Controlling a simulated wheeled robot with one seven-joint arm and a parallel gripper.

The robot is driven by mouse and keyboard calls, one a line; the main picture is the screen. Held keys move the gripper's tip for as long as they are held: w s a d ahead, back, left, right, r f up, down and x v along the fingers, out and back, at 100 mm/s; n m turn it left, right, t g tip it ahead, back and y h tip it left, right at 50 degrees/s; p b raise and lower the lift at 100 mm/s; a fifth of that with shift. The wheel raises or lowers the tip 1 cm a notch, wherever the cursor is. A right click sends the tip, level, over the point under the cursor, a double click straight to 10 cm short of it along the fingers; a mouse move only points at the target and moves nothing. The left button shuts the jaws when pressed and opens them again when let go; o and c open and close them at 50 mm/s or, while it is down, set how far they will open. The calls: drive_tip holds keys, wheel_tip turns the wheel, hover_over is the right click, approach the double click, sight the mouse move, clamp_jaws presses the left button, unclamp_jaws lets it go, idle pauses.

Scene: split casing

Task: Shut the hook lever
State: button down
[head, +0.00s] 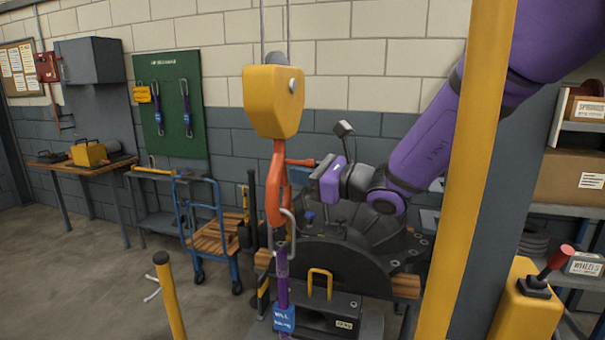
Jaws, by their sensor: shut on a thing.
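The yellow hook block (272,102) hangs on thin cables, with the orange hook (275,190) below it. The red hook lever (300,162) sticks out to the right from the hook's upper part. My gripper (316,170) comes in from the right and is shut at the lever's outer end. The fingertips are small here and partly hidden by the purple gripper body. A grey metal link (288,222) is at the hook's lower bend, above a purple sling (283,275) with a blue tag. Whether the link sits inside the hook is hard to tell.
A dark round casing (335,265) stands below the hook on a wooden pallet. A yellow post (467,170) rises close in front of my arm. A yellow lever stand (527,305) is at right. Open floor (90,270) lies at left.

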drive_tip(key=shift+w+d+r+n+y, duration=0.1)
drive_tip(key=shift+w+n+y, duration=0.05)
drive_tip(key=shift+n, duration=0.7)
drive_tip(key=shift+w+d+r+n+y, duration=0.1)
drive_tip(key=shift+w+n+y, duration=0.05)
drive_tip(key=shift+n, duration=0.7)
drive_tip(key=shift+a, duration=0.1)
drive_tip(key=c, duration=1.1)
unclamp_jaws()
drive_tip(key=shift+c, duration=0.2)
drive_tip(key=v, duration=1)
drive_tip(key=shift+s+d, duration=0.3)
drive_tip(key=shift+d, duration=0.05)
drive_tip(key=shift+f, duration=0.1)
